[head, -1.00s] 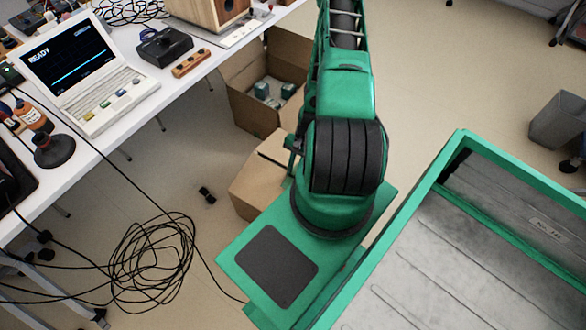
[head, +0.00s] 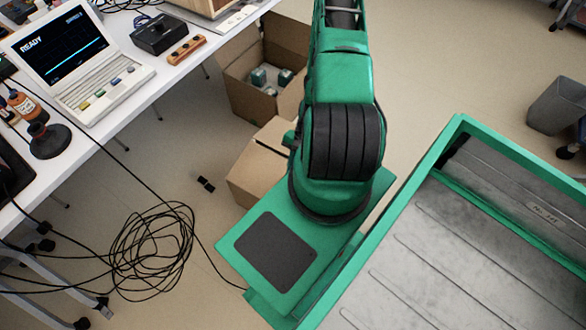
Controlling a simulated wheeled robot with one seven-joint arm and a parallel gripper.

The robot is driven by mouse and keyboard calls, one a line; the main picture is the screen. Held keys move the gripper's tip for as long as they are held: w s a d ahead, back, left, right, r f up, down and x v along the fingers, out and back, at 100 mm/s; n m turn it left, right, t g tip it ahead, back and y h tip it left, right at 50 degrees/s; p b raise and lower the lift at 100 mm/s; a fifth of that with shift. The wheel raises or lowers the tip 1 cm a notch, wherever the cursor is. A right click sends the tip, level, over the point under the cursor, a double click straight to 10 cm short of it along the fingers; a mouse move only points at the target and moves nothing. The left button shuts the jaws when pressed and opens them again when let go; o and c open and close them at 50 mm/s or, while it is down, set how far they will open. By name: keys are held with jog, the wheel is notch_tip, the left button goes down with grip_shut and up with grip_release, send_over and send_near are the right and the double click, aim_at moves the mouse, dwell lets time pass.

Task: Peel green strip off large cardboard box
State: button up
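An open cardboard box (head: 245,103) stands on the floor beyond the white table, with a few small grey-green items inside. A smaller brown cardboard box (head: 252,165) stands in front of it, partly hidden behind my green arm. I see no green strip on the visible faces of either box. Which one is the large box of the task I cannot tell. My arm reaches away past the top edge of the view, and my gripper is out of view.
The white table (head: 150,98) on the left holds a laptop-like device (head: 75,60) and a black box (head: 160,35). A tangle of black cable (head: 150,250) lies on the floor. A grey bin (head: 557,105) stands at the right.

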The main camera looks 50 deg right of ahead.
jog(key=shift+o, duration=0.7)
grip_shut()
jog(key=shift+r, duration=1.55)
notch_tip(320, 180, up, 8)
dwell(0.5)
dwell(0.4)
